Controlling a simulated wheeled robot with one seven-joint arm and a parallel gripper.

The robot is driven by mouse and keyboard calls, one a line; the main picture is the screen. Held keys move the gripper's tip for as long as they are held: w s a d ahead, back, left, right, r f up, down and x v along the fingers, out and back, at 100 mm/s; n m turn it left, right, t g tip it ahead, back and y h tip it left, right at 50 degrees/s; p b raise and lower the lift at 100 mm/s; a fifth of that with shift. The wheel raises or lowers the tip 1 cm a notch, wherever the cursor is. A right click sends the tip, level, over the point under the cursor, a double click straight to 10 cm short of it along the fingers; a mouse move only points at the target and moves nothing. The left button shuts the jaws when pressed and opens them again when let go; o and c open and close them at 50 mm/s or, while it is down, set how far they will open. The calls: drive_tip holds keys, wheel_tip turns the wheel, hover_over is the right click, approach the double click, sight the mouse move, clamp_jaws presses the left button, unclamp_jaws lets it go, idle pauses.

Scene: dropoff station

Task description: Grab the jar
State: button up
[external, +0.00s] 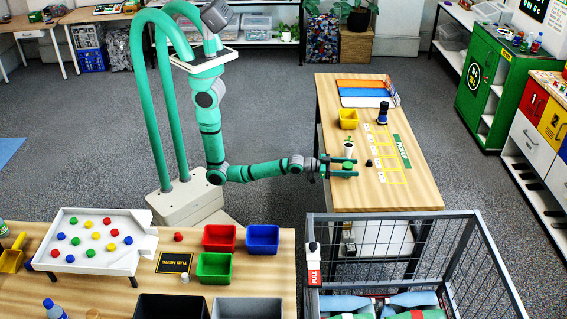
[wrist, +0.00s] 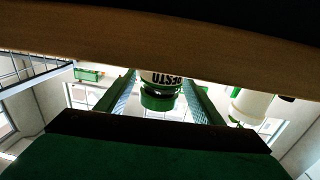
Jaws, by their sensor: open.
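The jar (wrist: 160,80) has a white "PESTO" label and a green lid, and appears upside down in the wrist view. In the external view it shows only as a small green top (external: 348,164) at the left edge of the wooden table (external: 420,190). My gripper (external: 345,168) is low over that edge, reaching in from the left. Its two green fingers (wrist: 160,105) are apart, one on each side of the jar. A gap shows beside the lid, but contact with the jar's body cannot be told. The lower part of the jar is hidden.
A white pot with a plant (external: 349,148) stands close behind the jar and also shows in the wrist view (wrist: 250,105). A small black object (external: 368,163) lies to its right. A yellow bin (external: 348,118) and a dark blue object (external: 383,114) stand farther back. The table's near right is clear.

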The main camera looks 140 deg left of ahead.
drive_tip(key=shift+x, duration=1.4)
drive_tip(key=c, duration=1.2)
drive_tip(key=shift+r, duration=0.15)
